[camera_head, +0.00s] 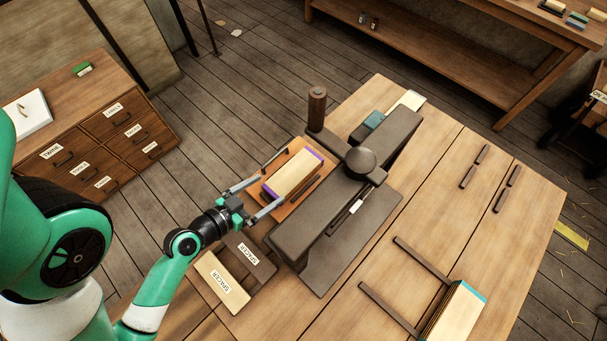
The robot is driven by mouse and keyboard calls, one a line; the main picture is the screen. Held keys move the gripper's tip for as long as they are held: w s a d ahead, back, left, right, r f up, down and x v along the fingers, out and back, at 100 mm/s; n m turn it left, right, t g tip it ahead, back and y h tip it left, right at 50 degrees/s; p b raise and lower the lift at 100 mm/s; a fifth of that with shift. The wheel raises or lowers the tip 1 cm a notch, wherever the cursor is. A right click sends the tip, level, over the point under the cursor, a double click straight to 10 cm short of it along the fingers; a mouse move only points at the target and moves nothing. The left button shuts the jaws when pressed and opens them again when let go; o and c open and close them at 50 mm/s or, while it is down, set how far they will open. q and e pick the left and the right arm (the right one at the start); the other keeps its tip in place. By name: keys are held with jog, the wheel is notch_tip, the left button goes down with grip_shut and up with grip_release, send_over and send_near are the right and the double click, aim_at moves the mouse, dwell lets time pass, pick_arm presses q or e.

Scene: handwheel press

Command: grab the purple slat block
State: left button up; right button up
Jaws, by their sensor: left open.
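The purple slat block (293,173), a pale wooden block with purple edges, lies on an orange-brown board (313,187) beside the press. My left gripper (272,189) is open and empty at the block's near-left end. One finger reaches toward the block's upper-left side and the other toward its lower-right side. I cannot tell how high the fingers are or whether they touch the block. My right gripper is not in view.
The dark press (330,205) with its upright handle (317,105) stands close right of the block. Two spacer blocks (222,283) lie near my left wrist. A blue-edged block (455,314) sits at the front right.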

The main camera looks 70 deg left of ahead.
aim_at(291, 174)
pick_arm(q)
jog(key=shift+w+a+p, duration=0.2)
jog(key=shift+w+p, duration=0.1)
jog(key=shift+w, duration=0.05)
jog(key=p+x, duration=0.1)
jog(key=x, duration=0.4)
jog(key=shift+w+a+f, duration=0.15)
jog(key=shift+w, duration=0.05)
jog(key=shift+w+f, duration=0.1)
jog(key=shift+f, duration=0.05)
jog(key=x, duration=0.5)
jog(key=shift+w+p, duration=0.15)
jog(key=shift+p, duration=0.15)
jog(key=shift+c, duration=0.2)
jog(key=c, duration=1.4)
